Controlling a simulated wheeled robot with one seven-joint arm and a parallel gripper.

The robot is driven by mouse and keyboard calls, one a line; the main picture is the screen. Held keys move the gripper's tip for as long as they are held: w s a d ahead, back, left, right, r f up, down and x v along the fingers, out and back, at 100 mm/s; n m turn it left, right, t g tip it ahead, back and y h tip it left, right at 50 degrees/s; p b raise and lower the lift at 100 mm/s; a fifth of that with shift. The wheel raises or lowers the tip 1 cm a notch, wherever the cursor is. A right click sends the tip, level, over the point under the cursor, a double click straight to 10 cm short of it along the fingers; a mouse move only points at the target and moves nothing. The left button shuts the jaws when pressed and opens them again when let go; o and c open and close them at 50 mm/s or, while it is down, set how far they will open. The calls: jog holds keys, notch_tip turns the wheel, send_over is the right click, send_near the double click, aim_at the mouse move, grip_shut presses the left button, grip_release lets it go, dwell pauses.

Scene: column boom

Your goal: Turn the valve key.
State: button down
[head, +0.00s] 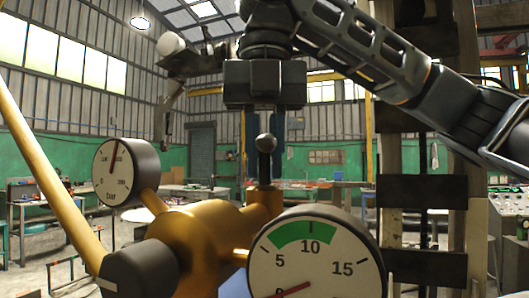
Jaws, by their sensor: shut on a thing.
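A brass valve body (200,240) fills the lower middle of the head view. From its upper right a short brass stem rises, carrying a dark upright key with a ball top, the valve key (266,144). My gripper (265,172) comes down from above, its two blue fingers on either side of the key, shut on it. The exact contact is hard to see. A round gauge (318,262) in front has a green band around 10, and its red needle points low left, below 5. A second gauge (113,172) at the left has its needle pointing nearly straight up.
A yellow pipe (50,180) slants down at the left to a dark cap (140,270) on the valve body. A post with dark brackets (425,190) stands close at the right. Workbenches (60,205) are far behind.

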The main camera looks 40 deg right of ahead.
jog(key=c, duration=1.1)
grip_release()
jog(key=shift+r, duration=0.15)
jog(key=shift+r, duration=3.8)
